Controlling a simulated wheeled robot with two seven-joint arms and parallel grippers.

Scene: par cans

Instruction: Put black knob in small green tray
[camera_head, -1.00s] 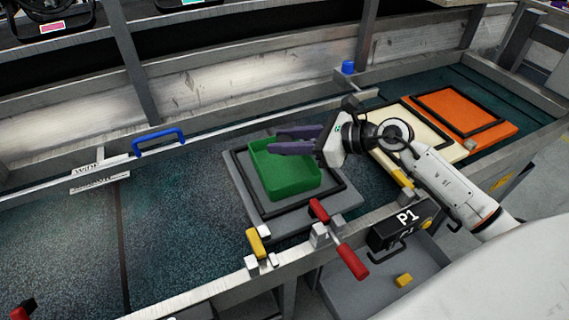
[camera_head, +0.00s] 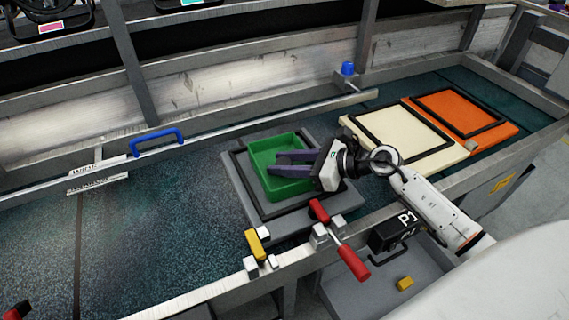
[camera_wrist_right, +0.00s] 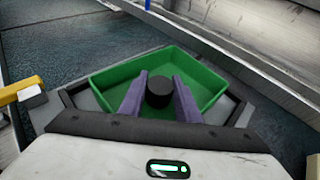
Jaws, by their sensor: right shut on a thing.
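The small green tray (camera_head: 262,155) sits on a grey framed board on the bench. It also shows in the wrist view (camera_wrist_right: 110,82). My right gripper (camera_head: 277,164) reaches in from the right, its purple fingers over the tray's inside. In the wrist view, the black knob (camera_wrist_right: 158,91) is a short dark cylinder between the fingers, and the gripper is shut on it. The knob appears within the tray's outline; its exact height over the tray floor is hard to tell. In the head view I cannot make the knob out. My left gripper is not in view.
The grey board (camera_head: 345,200) has a raised black frame. Cream (camera_head: 385,118) and orange (camera_head: 450,95) boards lie to the right. A red-handled clamp (camera_head: 343,245) and a yellow block (camera_head: 255,242) are on the front rail. A blue handle (camera_head: 158,135) is at the back rail.

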